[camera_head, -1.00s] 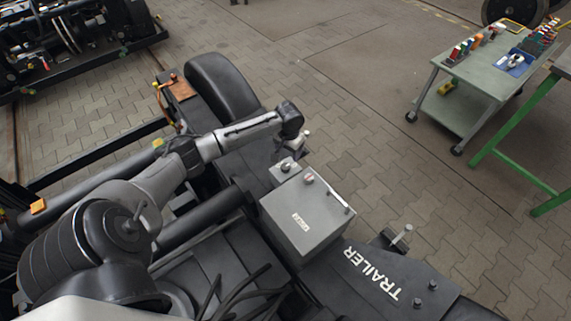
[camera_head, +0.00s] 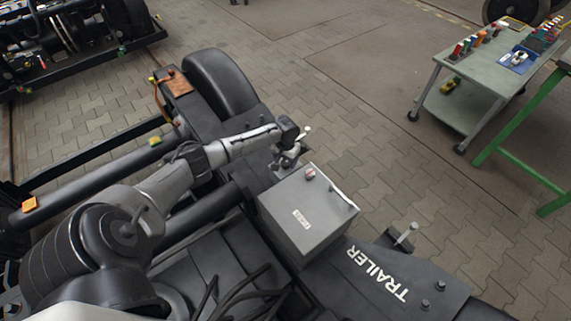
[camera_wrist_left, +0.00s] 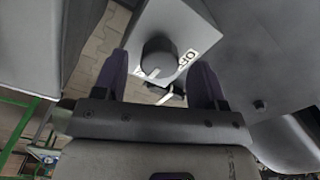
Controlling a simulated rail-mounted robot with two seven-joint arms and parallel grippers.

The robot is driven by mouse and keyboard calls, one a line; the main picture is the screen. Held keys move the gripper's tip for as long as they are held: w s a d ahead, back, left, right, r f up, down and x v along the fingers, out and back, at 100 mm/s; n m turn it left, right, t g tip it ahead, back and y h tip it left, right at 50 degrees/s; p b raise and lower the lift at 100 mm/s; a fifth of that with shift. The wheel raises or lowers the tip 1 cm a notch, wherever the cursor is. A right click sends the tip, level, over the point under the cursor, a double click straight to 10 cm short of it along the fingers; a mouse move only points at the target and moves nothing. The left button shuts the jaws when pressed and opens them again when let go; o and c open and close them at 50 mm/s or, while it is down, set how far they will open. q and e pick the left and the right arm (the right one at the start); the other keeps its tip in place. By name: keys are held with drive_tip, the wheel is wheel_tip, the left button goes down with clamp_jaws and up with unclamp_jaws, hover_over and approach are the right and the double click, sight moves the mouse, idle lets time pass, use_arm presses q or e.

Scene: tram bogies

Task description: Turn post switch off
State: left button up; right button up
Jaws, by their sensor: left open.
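In the left wrist view the post switch is a dark round knob (camera_wrist_left: 158,56) with a white pointer mark, on a light grey box (camera_wrist_left: 178,20). A white label (camera_wrist_left: 187,60) beside the knob partly shows, with letters that look like "OF". My left gripper (camera_wrist_left: 161,64) is open, one dark finger to each side of the knob in the picture. I cannot tell whether they touch it. In the head view my left gripper (camera_head: 290,157) is over the small switch box, mostly hiding it. My right gripper is not in view.
A larger grey box (camera_head: 300,225) with a reddish button and a lever stands close beside the gripper. The dark trailer plate (camera_head: 385,275) has upright pins. A black wheel (camera_head: 218,82) lies behind. A tool trolley (camera_head: 490,68) stands far right. Paved floor between is clear.

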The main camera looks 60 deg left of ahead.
use_arm(q)
drive_tip(key=shift+f, duration=0.6)
